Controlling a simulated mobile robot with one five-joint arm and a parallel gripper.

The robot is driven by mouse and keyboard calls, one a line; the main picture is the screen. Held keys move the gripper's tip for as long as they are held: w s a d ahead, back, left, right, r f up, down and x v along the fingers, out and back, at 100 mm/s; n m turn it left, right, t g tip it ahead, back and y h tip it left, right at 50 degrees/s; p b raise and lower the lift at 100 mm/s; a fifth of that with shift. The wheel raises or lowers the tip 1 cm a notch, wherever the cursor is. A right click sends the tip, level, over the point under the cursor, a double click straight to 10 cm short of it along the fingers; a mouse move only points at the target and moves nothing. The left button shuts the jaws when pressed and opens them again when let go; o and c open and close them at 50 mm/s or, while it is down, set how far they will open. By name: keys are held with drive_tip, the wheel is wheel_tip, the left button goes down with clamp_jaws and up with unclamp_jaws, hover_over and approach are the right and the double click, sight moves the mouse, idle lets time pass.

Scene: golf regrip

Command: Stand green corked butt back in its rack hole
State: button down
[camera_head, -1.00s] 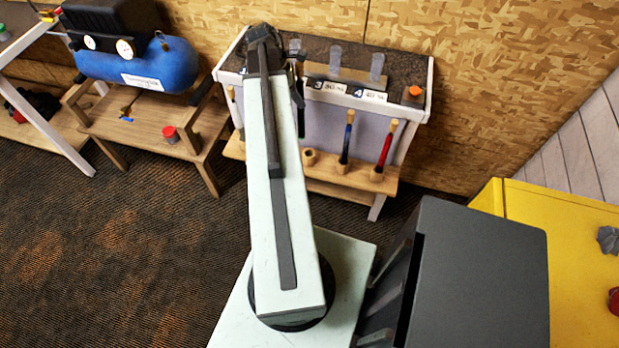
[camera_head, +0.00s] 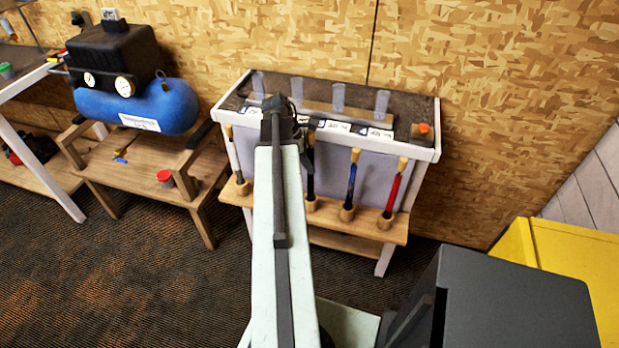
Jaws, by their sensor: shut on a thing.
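A blue corked butt (camera_head: 351,183) and a red corked butt (camera_head: 393,188) stand in the cups to the right.
The rack bench (camera_head: 424,152) has a dark top with several clear tubes and an orange-topped item (camera_head: 423,128). A blue compressor (camera_head: 165,110) sits on a wooden stand to the left. A dark grey box (camera_head: 515,300) and a yellow cabinet (camera_head: 580,255) are at right.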

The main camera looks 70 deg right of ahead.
drive_tip(key=shift+f+b, duration=1.55)
drive_tip(key=shift+f, duration=0.35)
drive_tip(key=c, duration=1.3)
unclamp_jaws()
drive_tip(key=shift+r, duration=0.1)
drive_tip(key=p+v, duration=1.1)
drive_tip(key=v, duration=0.1)
drive_tip(key=shift+r+p, duration=0.2)
drive_tip(key=shift+p, duration=0.15)
